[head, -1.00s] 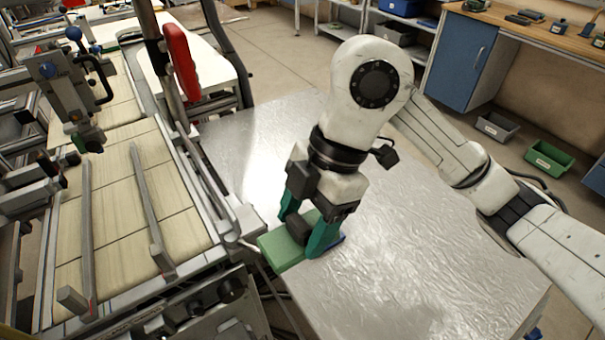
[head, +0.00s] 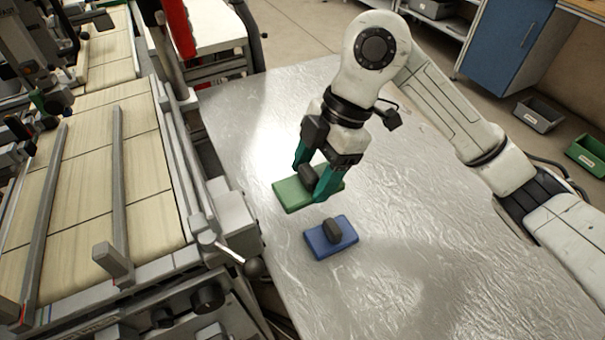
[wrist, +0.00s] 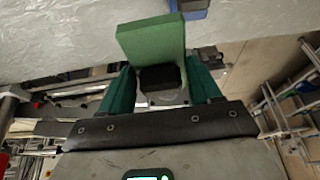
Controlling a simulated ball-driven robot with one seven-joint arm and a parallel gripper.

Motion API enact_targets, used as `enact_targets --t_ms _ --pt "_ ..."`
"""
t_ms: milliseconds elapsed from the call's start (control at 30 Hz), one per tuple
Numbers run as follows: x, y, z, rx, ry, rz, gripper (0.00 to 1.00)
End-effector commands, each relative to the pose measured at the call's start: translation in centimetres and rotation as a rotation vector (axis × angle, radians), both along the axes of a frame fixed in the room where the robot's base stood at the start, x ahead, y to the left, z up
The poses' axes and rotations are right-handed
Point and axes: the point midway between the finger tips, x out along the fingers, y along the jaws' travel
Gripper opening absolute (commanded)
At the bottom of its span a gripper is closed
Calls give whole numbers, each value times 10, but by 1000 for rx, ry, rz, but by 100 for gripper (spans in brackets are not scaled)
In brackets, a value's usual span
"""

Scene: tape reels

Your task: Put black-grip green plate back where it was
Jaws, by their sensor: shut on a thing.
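The green plate (head: 290,195) with its black grip (head: 307,176) is held by my gripper (head: 318,182) above the metal-topped table (head: 420,240). The teal fingers are shut on the black grip, one on each side. In the wrist view the green plate (wrist: 152,42) extends beyond the fingers, with the black grip (wrist: 160,77) between them. How high the plate is above the table is hard to tell.
A blue plate (head: 325,243) with a dark grip lies on the table just in front of the green plate. A machine with a slatted bed (head: 85,190) and a lever (head: 230,252) borders the table on the left. The right part of the table is clear.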

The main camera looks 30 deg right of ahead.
Motion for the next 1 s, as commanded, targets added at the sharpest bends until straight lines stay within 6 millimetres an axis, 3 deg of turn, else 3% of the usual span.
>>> enact_targets --t_ms 133,400,700,900,1000 --pt "33 -8 -15 0 3 -3 26" --pt "66 -17 -58 0 1 -1 26" --pt "80 -21 -76 1 1 0 26" --pt "78 -21 -102 1 0 0 26" --pt "79 -21 -104 0 -2 0 26"
